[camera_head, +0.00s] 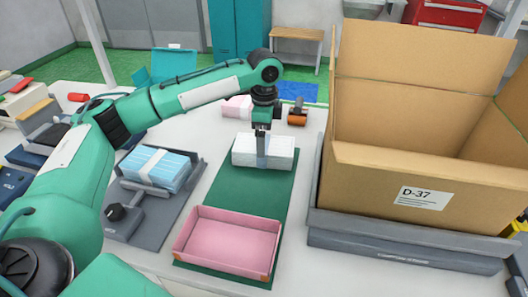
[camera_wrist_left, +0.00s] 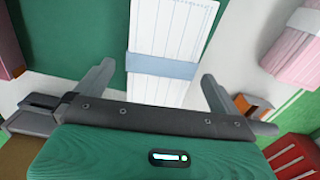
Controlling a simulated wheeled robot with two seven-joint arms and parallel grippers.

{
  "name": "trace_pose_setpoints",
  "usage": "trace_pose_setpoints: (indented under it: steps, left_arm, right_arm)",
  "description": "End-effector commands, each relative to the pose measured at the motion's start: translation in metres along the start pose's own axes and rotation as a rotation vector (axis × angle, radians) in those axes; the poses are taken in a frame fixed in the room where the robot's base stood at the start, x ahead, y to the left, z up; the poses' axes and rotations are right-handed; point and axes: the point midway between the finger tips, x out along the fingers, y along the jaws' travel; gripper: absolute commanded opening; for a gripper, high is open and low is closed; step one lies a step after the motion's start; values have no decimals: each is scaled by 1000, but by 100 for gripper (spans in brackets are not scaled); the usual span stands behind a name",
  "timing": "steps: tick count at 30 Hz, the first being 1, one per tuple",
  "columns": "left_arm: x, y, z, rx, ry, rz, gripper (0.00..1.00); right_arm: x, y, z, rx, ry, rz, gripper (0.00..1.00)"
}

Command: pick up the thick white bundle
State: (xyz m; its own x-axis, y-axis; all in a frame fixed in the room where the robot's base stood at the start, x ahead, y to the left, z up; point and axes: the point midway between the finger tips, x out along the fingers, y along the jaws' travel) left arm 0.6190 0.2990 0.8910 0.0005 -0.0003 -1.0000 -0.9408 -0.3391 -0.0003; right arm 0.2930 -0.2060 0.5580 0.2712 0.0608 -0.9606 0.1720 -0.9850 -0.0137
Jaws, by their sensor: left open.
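The thick white bundle (camera_head: 278,151) lies at the far end of the green mat (camera_head: 239,194). In the left wrist view the bundle (camera_wrist_left: 174,32) is white with a pale blue band around it. My left gripper (camera_head: 262,160) points down at the bundle in the head view. In the wrist view its two fingers (camera_wrist_left: 156,82) are spread apart, one toward each side of the bundle, with nothing gripped. I cannot tell the exact height of the fingertips over the bundle. My right gripper is not in view.
A pink tray (camera_head: 228,243) sits at the mat's near end. A blue bundle with a white band (camera_head: 157,168) lies on a grey device at left. A large open cardboard box (camera_head: 370,190) stands at right. A pink bundle (camera_head: 237,107) and an orange-black object (camera_head: 298,113) lie behind.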

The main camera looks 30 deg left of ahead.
Motion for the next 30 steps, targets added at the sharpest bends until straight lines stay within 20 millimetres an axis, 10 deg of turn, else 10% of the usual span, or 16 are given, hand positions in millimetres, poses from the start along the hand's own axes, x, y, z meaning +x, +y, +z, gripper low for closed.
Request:
trace_pose_setpoints:
  steps: [18,25,30]
  left_arm:
    - [50,-2,1,0,0,0,100]
    - [50,-2,1,0,0,0,59]
    - [50,-2,1,0,0,0,59]
  right_arm:
    - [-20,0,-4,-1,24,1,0]
    - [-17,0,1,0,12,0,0]
    - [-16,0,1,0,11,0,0]
